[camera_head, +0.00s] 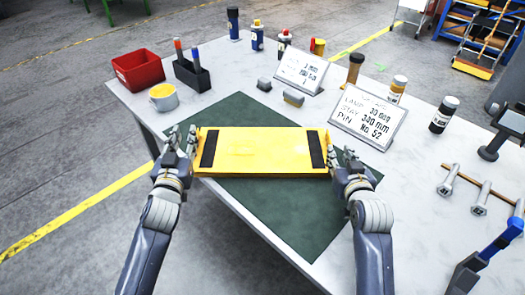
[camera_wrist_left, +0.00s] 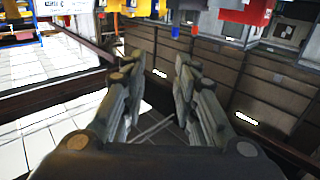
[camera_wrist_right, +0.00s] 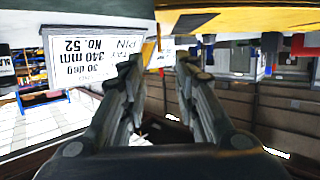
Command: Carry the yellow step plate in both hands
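The yellow step plate (camera_head: 262,150), with a dark strip near each end, lies flat over the green mat (camera_head: 235,110) on the table. I cannot tell whether it touches the mat. My left gripper (camera_head: 181,141) is at the plate's left end, its fingers apart. In the left wrist view the gripper (camera_wrist_left: 158,80) shows an empty gap. My right gripper (camera_head: 342,158) is at the plate's right end, also with fingers apart. In the right wrist view the gripper (camera_wrist_right: 160,68) has an empty gap, and the yellow plate (camera_wrist_right: 255,20) fills the top edge.
Two written signs (camera_head: 302,70) (camera_head: 368,117) and several bottles stand behind the mat. Bolts (camera_head: 481,198) lie at the right.

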